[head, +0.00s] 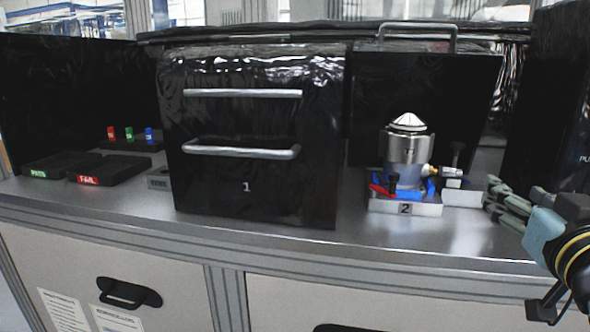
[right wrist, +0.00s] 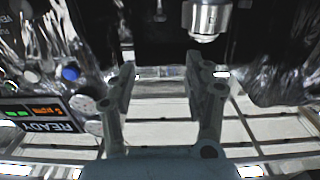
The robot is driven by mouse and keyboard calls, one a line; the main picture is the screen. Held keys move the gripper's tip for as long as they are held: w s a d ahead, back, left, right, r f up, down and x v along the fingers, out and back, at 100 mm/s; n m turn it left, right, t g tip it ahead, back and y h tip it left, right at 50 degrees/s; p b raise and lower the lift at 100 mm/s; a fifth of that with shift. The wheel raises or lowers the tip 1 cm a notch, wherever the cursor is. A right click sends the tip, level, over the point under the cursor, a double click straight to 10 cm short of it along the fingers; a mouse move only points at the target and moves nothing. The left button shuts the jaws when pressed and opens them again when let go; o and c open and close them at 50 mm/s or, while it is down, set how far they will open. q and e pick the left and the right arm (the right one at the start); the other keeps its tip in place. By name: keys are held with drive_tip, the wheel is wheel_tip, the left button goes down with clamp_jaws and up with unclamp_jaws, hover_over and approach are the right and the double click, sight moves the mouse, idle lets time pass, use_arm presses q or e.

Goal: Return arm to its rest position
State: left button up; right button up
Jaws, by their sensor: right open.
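My right gripper (head: 497,203) is at the right of the head view, over the front right of the bench. Its fingers point left toward the station marked 2, apart from it. In the right wrist view the two fingers (right wrist: 163,78) stand wide apart with nothing between them. A machined metal housing (head: 407,150) with a cone-shaped top stands upright on the fixture block marked 2 (head: 405,207). The housing also shows at the top of the right wrist view (right wrist: 209,18). My left gripper is not in view.
A black cabinet marked 1 (head: 250,140) with two bar handles stands left of the housing. PASS (head: 45,167) and FAIL (head: 108,170) trays lie at the far left. A dark panel (head: 545,100) stands at the right. The bench front strip (head: 300,238) is clear.

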drive_tip(key=s+f+g+y+b, duration=0.1)
drive_tip(key=s+f+g+b, duration=0.15)
drive_tip(key=f, duration=1.25)
drive_tip(key=s+f+g+b, duration=0.2)
drive_tip(key=s+f+g, duration=0.15)
drive_tip(key=f, duration=1.15)
drive_tip(key=s+f+g+y+b, duration=0.1)
drive_tip(key=s+f+g+b, duration=0.2)
drive_tip(key=f, duration=1.2)
drive_tip(key=s+f+n+g, duration=0.1)
drive_tip(key=s+f+g, duration=0.2)
drive_tip(key=s+f, duration=1.25)
drive_tip(key=s+f+n+g, duration=0.1)
drive_tip(key=s+f, duration=0.3)
drive_tip(key=s, duration=0.6)
drive_tip(key=s+a+f+n+g+y+b, duration=0.1)
drive_tip(key=s+f+g, duration=0.2)
drive_tip(key=s, duration=0.7)
wheel_tip(320, 180, down, 2)
drive_tip(key=shift+s+a+f+g+y, duration=0.15)
drive_tip(key=shift+s+a+g+y, duration=0.05)
drive_tip(key=shift+s+g+y, duration=0.15)
